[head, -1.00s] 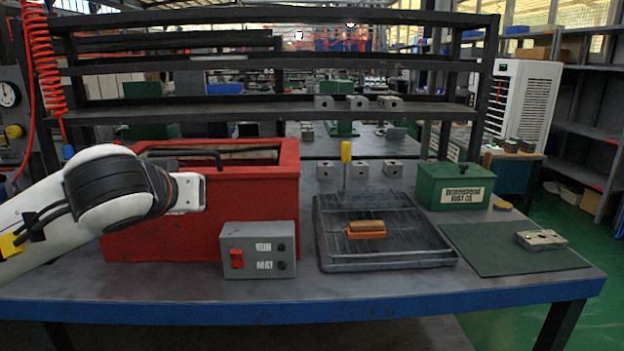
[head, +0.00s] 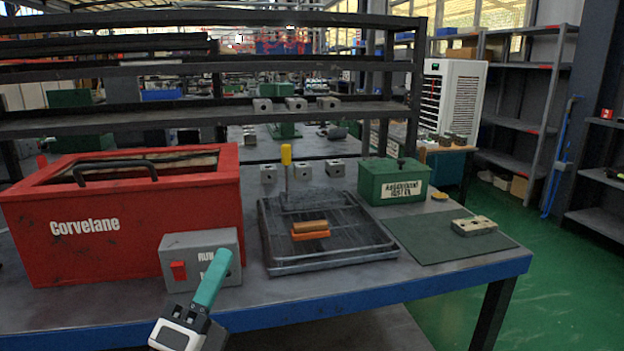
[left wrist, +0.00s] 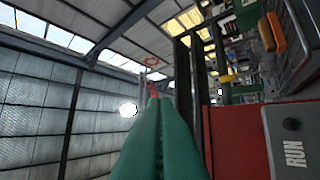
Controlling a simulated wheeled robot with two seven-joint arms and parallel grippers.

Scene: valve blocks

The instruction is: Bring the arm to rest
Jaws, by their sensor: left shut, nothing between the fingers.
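My left gripper (head: 212,276) comes up from the bottom of the head view, in front of the bench's front edge and partly over the grey switch box. Its teal fingers are shut with nothing between them. In the left wrist view the closed fingers (left wrist: 158,110) fill the lower middle and point past the red tank. My right gripper is in neither view.
A red tank (head: 120,231) and a grey switch box (head: 176,246) stand on the bench's left.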

